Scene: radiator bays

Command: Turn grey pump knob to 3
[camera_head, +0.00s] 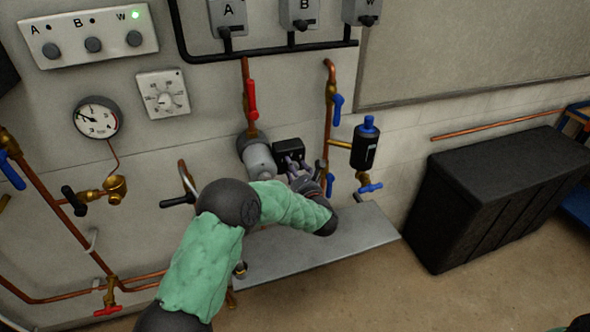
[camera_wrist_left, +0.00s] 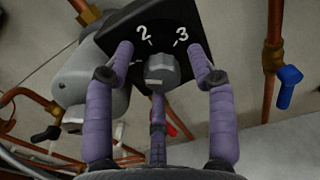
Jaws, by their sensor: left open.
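The grey pump knob (camera_wrist_left: 160,70) sits on the face of a black control box (camera_wrist_left: 120,28) with white numerals 2 and 3 in the left wrist view. A finger hides the left part of the dial, and I cannot tell which number the knob points to. My left gripper (camera_wrist_left: 158,75) is open, its purple-grey fingers spread around the knob; whether they touch it is unclear. In the head view, the black box (camera_head: 289,148) is beside the grey pump body (camera_head: 258,158), with my left gripper (camera_head: 298,170) just below it. My right gripper is not in view.
Copper pipes flank the pump, with a red-handled valve (camera_head: 252,100) above and blue-handled valves (camera_head: 336,104) at the right. A dark blue-topped cylinder (camera_head: 365,145) hangs right of the gripper. A grey slab (camera_head: 340,252) lies below; a black chest (camera_head: 490,195) stands at the right.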

